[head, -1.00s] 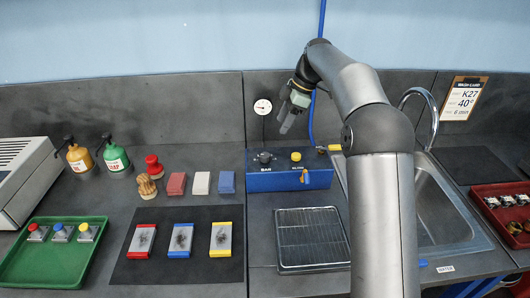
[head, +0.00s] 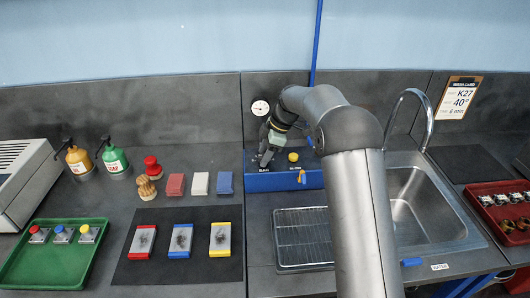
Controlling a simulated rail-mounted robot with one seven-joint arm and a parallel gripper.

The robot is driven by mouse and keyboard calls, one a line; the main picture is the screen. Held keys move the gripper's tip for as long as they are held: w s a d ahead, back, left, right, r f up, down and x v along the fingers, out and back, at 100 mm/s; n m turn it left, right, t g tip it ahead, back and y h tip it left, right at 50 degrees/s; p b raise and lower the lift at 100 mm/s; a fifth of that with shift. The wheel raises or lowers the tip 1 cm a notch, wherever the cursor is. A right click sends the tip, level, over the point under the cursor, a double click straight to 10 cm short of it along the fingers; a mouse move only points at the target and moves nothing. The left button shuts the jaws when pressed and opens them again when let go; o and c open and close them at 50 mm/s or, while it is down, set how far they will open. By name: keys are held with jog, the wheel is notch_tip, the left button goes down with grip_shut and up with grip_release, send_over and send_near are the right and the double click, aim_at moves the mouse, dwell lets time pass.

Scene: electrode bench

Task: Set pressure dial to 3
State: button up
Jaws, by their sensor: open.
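The blue control box (head: 259,183) stands at the back of the bench, left of the sink. Its left black dial, labelled BAR, is mostly hidden by my gripper (head: 266,158). My gripper is open and points down at that dial; I cannot tell whether the fingers touch it. A yellow knob (head: 293,157) and an orange-yellow lever (head: 302,176) show on the box's right part. A round white gauge (head: 260,108) is on the wall panel behind. Its reading and the dial's setting are too small to read.
A wire drain rack (head: 302,238) lies in front of the box, and the sink (head: 428,208) with its tall tap (head: 428,115) is at the right. Red, white and blue blocks (head: 199,183) stand left of the box. A wall card (head: 459,97) reads K27, 40°, 6 min.

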jog(key=c, duration=1)
